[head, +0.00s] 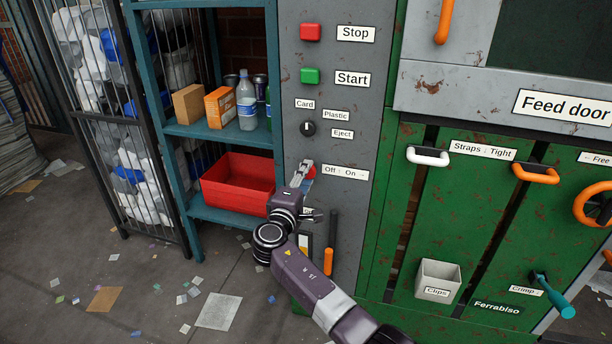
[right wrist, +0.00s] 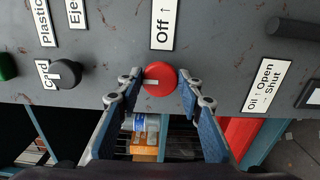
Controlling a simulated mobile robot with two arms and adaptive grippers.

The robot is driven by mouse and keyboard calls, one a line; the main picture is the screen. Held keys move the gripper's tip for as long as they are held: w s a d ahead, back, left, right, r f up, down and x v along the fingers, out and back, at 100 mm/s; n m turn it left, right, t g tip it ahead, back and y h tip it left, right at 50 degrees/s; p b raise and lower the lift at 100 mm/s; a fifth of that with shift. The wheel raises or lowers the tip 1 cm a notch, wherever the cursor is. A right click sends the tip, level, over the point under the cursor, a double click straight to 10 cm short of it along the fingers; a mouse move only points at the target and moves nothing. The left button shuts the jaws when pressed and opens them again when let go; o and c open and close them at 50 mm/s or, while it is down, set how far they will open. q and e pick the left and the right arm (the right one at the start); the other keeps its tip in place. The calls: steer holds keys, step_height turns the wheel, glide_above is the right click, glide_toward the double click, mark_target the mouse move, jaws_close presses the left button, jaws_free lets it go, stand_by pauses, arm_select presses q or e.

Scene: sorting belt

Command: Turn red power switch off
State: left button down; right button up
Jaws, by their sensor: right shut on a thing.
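The red power switch (head: 311,171) is a round knob on the grey control panel, left of the "Off / On" label (head: 345,172). In the right wrist view the red switch (right wrist: 159,79) shows a short white mark on its face, left of its centre. My right gripper (head: 304,174) is at the panel, shut on the switch. In the wrist view my right gripper (right wrist: 160,88) has one finger on each side of the knob. The fingers partly hide the switch in the head view. My left gripper is not in view.
Above are a black selector knob (head: 308,129), a green start button (head: 310,76) and a red stop button (head: 310,32). An orange-handled lever (head: 329,258) is below right. A shelf with a red bin (head: 237,184) stands left. Green machinery (head: 400,240) stands right.

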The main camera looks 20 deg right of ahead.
steer(key=o, duration=1.2)
steer(key=shift+c, duration=0.2)
steer(key=v, duration=1.2)
